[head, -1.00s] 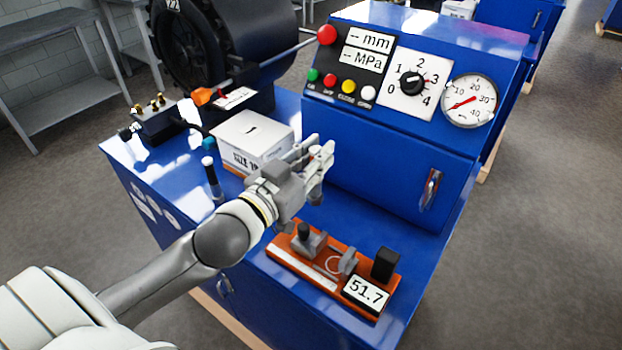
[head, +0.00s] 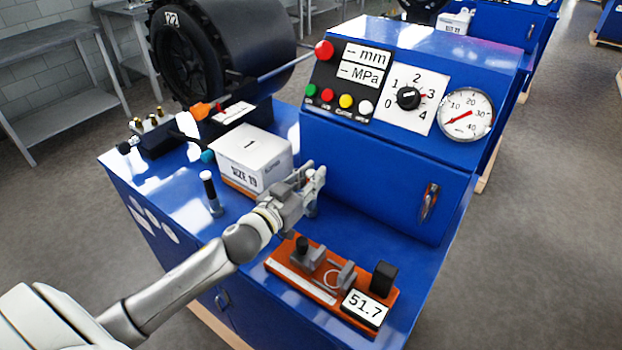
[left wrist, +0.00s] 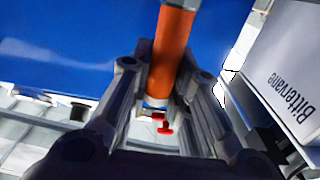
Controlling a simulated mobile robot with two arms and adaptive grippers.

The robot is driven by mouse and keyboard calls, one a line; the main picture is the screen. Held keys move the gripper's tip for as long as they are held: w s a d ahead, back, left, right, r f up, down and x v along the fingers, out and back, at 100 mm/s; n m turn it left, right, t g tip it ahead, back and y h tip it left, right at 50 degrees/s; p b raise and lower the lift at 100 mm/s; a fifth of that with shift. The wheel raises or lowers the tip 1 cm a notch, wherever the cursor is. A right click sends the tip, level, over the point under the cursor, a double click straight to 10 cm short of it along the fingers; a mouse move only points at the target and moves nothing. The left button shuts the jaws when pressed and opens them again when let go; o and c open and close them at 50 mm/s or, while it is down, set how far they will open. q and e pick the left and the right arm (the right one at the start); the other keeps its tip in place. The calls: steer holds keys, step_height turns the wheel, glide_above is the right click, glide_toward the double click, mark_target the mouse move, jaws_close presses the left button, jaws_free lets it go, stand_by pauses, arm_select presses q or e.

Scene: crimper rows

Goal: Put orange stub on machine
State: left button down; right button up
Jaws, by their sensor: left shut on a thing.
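The stub is mostly hidden by the fingers there. The blue machine (head: 385,165) has an upright cabinet with a dial (head: 408,97) and a gauge (head: 466,113). My right gripper is not in view.
A white box (head: 262,165) marked SIZE 19 stands close left of the gripper. An orange measuring fixture (head: 300,283) reading 51.7 lies at the front. Several brass fittings (head: 146,122) are at the far left.

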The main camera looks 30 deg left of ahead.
arm_select(q)
steer(key=shift+f, duration=0.2)
steer(key=shift+f, duration=0.15)
steer(key=c, duration=1.3)
jaws_free()
steer(key=shift+c, duration=0.2)
